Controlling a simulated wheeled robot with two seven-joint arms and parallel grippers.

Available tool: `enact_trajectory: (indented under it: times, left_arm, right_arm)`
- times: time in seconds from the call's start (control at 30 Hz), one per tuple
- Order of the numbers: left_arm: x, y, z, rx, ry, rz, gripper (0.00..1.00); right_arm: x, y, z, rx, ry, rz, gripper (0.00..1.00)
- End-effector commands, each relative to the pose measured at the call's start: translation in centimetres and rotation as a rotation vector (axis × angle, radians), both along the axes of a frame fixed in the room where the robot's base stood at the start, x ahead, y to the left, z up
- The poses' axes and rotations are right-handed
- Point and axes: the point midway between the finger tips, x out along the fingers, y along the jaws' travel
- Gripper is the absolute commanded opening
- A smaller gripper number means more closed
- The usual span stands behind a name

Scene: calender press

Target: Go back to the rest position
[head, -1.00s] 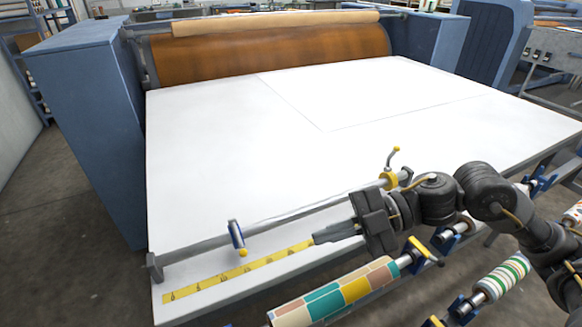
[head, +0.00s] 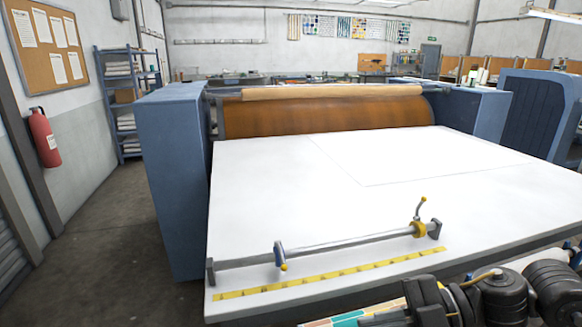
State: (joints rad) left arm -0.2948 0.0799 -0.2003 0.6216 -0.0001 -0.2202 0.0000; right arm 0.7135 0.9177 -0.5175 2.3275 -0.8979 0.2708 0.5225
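My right arm comes in at the bottom right of the head view. Its gripper (head: 372,318) points left, low in front of the table's front edge, partly cut off by the picture's bottom edge. I cannot tell whether its fingers are open or shut. It is apart from the rail (head: 340,245) on the table. My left gripper is not in view.
The white press table (head: 290,190) fills the middle, with a yellow measuring strip (head: 330,279) along its front. The rail carries a blue-and-white stop (head: 279,254) and a yellow-collared lever (head: 419,228). A patterned roll (head: 345,320) shows below. Floor is free at left.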

Motion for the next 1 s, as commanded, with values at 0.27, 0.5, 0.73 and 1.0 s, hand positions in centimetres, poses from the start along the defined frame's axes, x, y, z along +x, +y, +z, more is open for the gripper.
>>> enact_trajectory:
  times: [0.27,0.5,0.73,1.0]
  left_arm:
    - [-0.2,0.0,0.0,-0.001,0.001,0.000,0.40]
    - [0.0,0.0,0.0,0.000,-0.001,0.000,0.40]
    - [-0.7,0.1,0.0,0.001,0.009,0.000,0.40]
    - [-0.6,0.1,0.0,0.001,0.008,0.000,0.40]
  right_arm:
    - [1.2,1.5,-0.9,0.096,-0.019,-0.134,0.00]
    - [3.3,2.8,-2.2,0.203,-0.010,-0.344,0.00]
    - [5.9,1.5,-6.2,0.283,0.111,-0.740,0.00]
    - [0.9,-6.8,-20.6,0.080,0.593,-1.445,0.00]
